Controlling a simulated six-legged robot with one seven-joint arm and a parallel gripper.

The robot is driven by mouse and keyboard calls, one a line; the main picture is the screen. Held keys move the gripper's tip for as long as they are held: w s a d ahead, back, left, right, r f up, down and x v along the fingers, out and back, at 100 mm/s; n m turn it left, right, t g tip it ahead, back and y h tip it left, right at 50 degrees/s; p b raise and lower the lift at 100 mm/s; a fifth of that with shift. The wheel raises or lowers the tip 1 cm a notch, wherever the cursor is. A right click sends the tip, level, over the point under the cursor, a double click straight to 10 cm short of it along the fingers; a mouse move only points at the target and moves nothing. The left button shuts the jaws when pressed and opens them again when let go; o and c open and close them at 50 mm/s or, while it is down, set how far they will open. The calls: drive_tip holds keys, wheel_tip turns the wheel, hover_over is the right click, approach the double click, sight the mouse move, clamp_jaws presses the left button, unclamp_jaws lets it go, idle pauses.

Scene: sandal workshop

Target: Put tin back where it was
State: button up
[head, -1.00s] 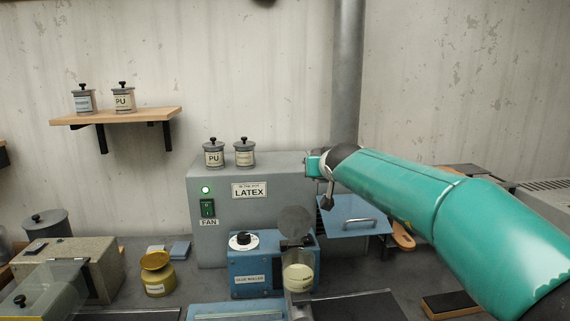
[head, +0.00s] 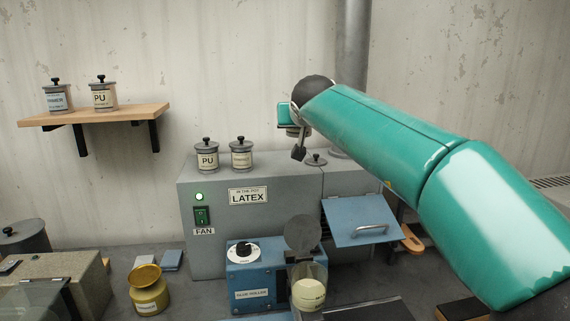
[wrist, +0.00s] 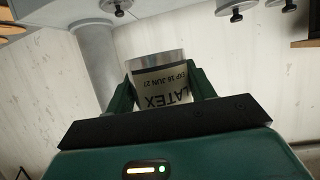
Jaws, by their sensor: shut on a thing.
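The label shows upside down in the wrist view, which appears inverted. In the head view, my gripper (head: 294,125) is above the grey cabinet (head: 225,225), left of the pipe; the tin is not clear there. Two knobbed tins, a PU tin (head: 207,155) and another labelled tin (head: 241,154), stand on the cabinet to the left. A round knobbed lid or top (head: 316,160) shows on the cabinet below and right of my gripper.
A wall shelf (head: 95,116) at upper left bears two more tins, one marked PU (head: 103,94). A blue glue roller (head: 250,275), an open cream-filled pot (head: 308,293) and a yellow pot (head: 149,293) stand in front. The grey pipe (head: 350,60) rises behind my arm.

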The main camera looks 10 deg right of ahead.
drive_tip(key=shift+w+a+f, duration=0.15)
drive_tip(key=shift+w+f, duration=0.1)
drive_tip(key=shift+w, duration=0.35)
drive_tip(key=shift+w+a+f, duration=0.1)
drive_tip(key=shift+w+f, duration=0.1)
drive_tip(key=shift+w, duration=0.35)
drive_tip(key=a+x, duration=0.1)
drive_tip(key=x, duration=0.6)
hover_over(288, 166)
wheel_tip(288, 166, down, 5)
drive_tip(key=shift+s+f, duration=0.15)
drive_tip(key=f, duration=0.3)
drive_tip(key=shift+w+a, duration=0.1)
drive_tip(key=shift+w, duration=0.25)
drive_tip(key=shift+f, duration=0.4)
drive_tip(key=shift+s, duration=0.1)
drive_tip(key=o, duration=1.3)
drive_tip(key=shift+f, duration=0.2)
drive_tip(key=shift+r, duration=0.15)
